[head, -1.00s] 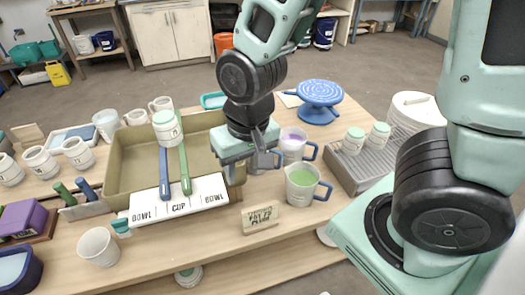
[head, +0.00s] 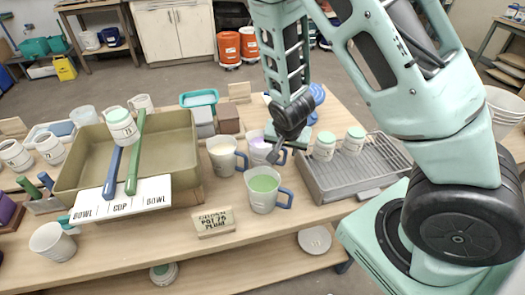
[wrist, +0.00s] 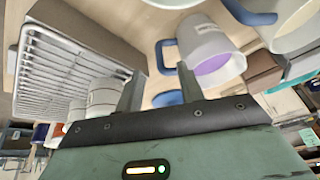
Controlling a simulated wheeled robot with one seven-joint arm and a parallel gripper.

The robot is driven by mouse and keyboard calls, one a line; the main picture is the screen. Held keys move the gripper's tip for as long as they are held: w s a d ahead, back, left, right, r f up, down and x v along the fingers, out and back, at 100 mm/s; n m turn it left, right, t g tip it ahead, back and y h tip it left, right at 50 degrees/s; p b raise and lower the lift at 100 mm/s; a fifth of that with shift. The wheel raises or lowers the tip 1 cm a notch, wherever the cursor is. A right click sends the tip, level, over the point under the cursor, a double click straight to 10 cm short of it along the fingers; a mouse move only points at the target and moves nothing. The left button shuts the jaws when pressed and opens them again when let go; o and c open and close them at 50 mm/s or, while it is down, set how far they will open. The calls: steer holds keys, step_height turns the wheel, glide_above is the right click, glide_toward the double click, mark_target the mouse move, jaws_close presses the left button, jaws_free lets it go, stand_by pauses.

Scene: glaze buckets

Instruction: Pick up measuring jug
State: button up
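Three measuring jugs with blue handles stand on the table: one with cream contents (head: 222,157), one with purple contents (head: 257,151) and one with green contents (head: 264,189). My gripper (head: 274,153) is at the purple jug's right, by its handle, and partly hides it. In the wrist view my gripper (wrist: 158,88) has its fingers apart with nothing held. The purple jug (wrist: 208,50) lies just beyond the right finger, its blue handle ahead of the gap. The cream jug (wrist: 296,28) is at the upper right. Whether a finger touches the purple jug, I cannot tell.
A grey rack tray (head: 345,180) with two green-lidded jars (head: 353,140) stands right of the jugs. An olive bin (head: 185,145) is at the left. A small sign (head: 214,222) stands in front. A blue turntable (head: 317,93) is behind my gripper.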

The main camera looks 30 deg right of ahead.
mark_target(285, 158)
steer(key=shift+d+p+x, duration=0.2)
steer(key=shift+p+x, duration=0.9)
steer(key=shift+x, duration=3.4)
jaws_close()
steer(key=shift+r, duration=0.1)
